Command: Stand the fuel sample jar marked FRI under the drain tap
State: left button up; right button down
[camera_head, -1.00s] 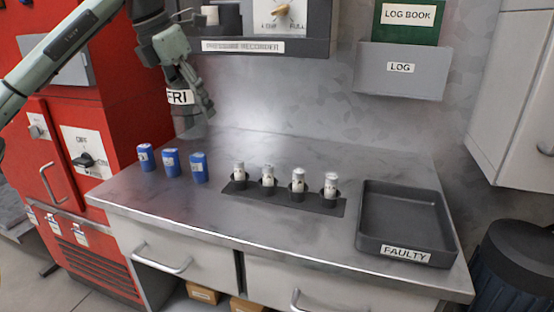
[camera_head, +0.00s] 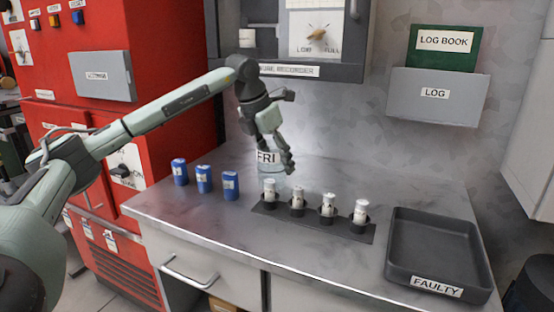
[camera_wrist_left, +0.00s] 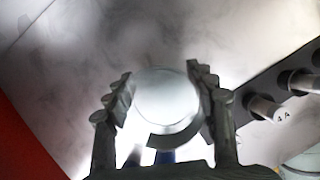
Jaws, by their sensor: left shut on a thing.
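The fuel sample jar marked FRI (camera_head: 267,168) is a clear jar with a white label, in my left gripper (camera_head: 278,155). It shows behind the leftmost white vial in the head view; I cannot tell whether its base touches the worktop. In the left wrist view the jar's round form (camera_wrist_left: 165,105) lies between the two fingers of my left gripper (camera_wrist_left: 160,78), which are shut around it. My right gripper is not in view. I see no drain tap in these frames.
Three blue canisters (camera_head: 203,180) stand left of the jar on the metal worktop (camera_head: 215,222). A dark rack (camera_head: 336,226) of several white vials lies in front and right. A FAULTY tray (camera_head: 440,284) is at right. A recorder cabinet (camera_head: 318,38) hangs above.

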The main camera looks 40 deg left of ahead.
pick_arm(q)
jog(key=shift+f, duration=0.1)
jog(key=o, duration=1.2)
jog(key=shift+o, duration=0.2)
